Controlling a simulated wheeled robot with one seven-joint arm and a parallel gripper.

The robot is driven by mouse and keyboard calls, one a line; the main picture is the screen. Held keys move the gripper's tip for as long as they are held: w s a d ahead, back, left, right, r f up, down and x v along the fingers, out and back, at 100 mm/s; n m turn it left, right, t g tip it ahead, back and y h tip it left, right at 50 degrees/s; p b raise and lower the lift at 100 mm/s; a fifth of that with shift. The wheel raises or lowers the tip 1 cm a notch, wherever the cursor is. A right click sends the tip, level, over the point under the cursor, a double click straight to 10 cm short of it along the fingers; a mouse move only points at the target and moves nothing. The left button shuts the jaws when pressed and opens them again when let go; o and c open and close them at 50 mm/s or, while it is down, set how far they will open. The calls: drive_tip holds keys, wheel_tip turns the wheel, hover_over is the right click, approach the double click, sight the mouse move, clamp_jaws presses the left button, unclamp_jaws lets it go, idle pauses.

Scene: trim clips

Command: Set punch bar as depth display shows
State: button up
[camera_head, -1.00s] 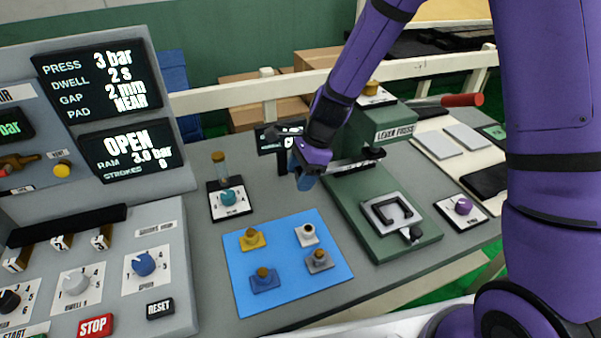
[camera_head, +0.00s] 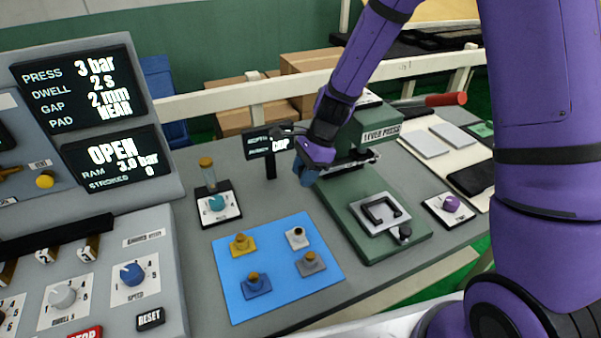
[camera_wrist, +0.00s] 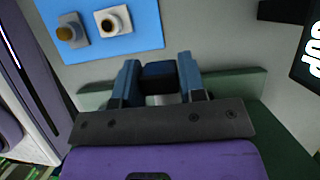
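The green lever press (camera_head: 357,210) stands right of centre. Its dark punch bar (camera_head: 352,163) lies across the press head, with its left end by my gripper. My gripper (camera_head: 305,178) has blue fingers and points down beside that end. In the wrist view, a dark block (camera_wrist: 158,78) sits between the two blue fingers; I cannot tell whether they grip it or whether it is the bar's end. The small black depth display (camera_head: 262,147) stands left of my gripper. Its lower row seems to end in "CUP"; its upper row is partly covered and unreadable.
A blue mat (camera_head: 276,296) with several small knobbed pieces lies in front. The control panel (camera_head: 160,240) fills the left. The red lever handle (camera_head: 445,99) sticks out behind.

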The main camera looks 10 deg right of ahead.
drive_tip(key=o, duration=0.4)
drive_tip(key=v, duration=1)
drive_tip(key=shift+d+r, duration=0.2)
drive_tip(key=shift+r, duration=0.2)
drive_tip(key=s+d+r+n+t+h, duration=0.25)
drive_tip(key=s+d+r+n, duration=0.35)
drive_tip(key=s+r+n, duration=0.5)
drive_tip(key=s+d+r+n+t, duration=0.1)
drive_tip(key=s+d+r, duration=0.1)
drive_tip(key=s, duration=0.2)
drive_tip(key=s+d+r+n+t+h, duration=0.1)
drive_tip(key=s+d+r+n, duration=0.1)
drive_tip(key=s, duration=0.3)
drive_tip(key=s+d+r+n+t+h, duration=0.1)
drive_tip(key=s+d+r, duration=0.2)
drive_tip(key=s+r, duration=0.1)
drive_tip(key=shift+s+n+t, duration=0.35)
drive_tip(key=shift+s+n, duration=0.05)
drive_tip(key=shift+s, duration=0.25)
